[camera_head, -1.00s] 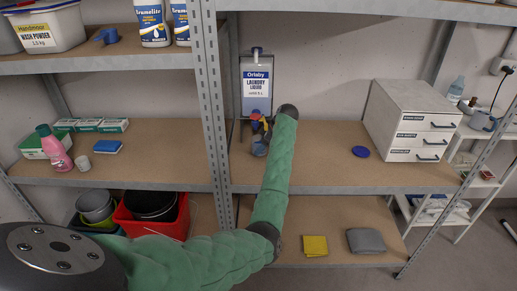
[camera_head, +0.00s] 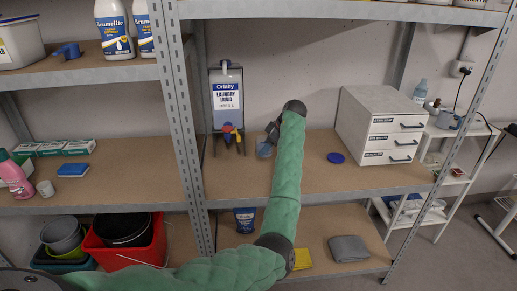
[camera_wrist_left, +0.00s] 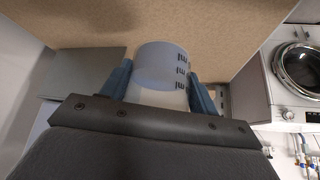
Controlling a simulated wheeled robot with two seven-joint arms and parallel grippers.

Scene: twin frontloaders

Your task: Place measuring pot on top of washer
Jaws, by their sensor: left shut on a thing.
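The measuring pot is a small translucent cup with dark scale marks. In the left wrist view the pot (camera_wrist_left: 165,65) sits between the two blue fingers of my left gripper (camera_wrist_left: 160,88), which is shut on it. In the head view the pot (camera_head: 264,149) is a small bluish shape beside my left gripper (camera_head: 270,138), above the middle shelf and right of the dispenser tap. A white front-loading machine (camera_wrist_left: 282,85) with a round door stands at the right of the left wrist view; I cannot tell whether it is the washer. My right gripper is not in view.
A laundry liquid dispenser (camera_head: 226,98) hangs behind the middle shelf (camera_head: 320,180). A white drawer box (camera_head: 372,115) and a blue disc (camera_head: 336,158) are right of my arm. A metal post (camera_head: 185,120) stands left. A red bucket (camera_head: 125,250) is below left.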

